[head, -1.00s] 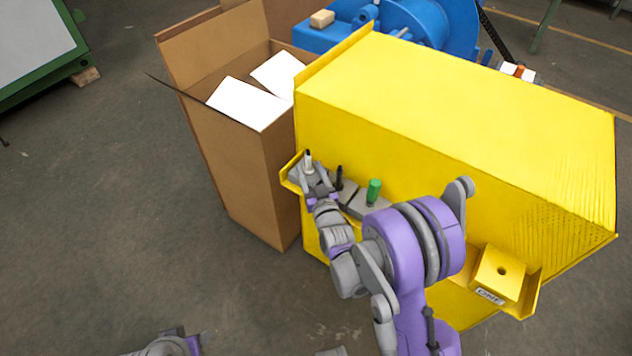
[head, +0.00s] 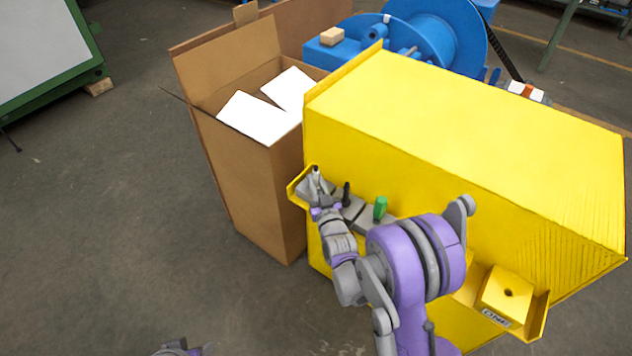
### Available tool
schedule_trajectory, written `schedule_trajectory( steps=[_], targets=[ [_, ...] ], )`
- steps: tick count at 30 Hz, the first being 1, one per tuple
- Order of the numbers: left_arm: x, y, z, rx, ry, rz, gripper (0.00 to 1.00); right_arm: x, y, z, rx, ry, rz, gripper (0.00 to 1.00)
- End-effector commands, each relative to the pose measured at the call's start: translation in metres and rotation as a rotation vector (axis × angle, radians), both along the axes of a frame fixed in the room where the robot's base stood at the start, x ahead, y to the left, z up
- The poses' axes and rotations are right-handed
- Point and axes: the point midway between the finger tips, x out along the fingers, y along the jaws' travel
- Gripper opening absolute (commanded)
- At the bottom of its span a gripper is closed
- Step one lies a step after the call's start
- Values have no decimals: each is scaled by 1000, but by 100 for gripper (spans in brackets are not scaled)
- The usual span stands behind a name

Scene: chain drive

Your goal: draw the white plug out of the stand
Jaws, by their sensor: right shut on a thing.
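The white plug (head: 316,173) shows its pale top at the left end of the yellow ledge on the machine's front. My right gripper (head: 315,187) is shut on it from the front; its fingers hide the plug's lower part. The grey stand (head: 353,209) lies along the ledge to the right of my gripper, with a black plug (head: 346,190) and a green plug (head: 380,208) upright on it. I cannot tell whether the white plug's foot is still in the stand. Only a small piece of my left arm shows at the bottom edge; its gripper is out of view.
The yellow housing (head: 470,120) stands right behind the ledge. A yellow block with a hole (head: 506,292) sits on a second ledge at the right. An open cardboard box (head: 255,190) stands close to the left. Floor at the left is clear.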

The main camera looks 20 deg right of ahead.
Motion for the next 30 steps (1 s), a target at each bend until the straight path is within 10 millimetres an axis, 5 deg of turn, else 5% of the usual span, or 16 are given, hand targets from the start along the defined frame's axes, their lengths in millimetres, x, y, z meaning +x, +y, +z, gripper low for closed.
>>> schedule_trajectory(
  steps=[30],
  targets=[
    [-1,0,27,0,-9,0,50,0,-1,42,-3,-4,-1,0]
  ],
)
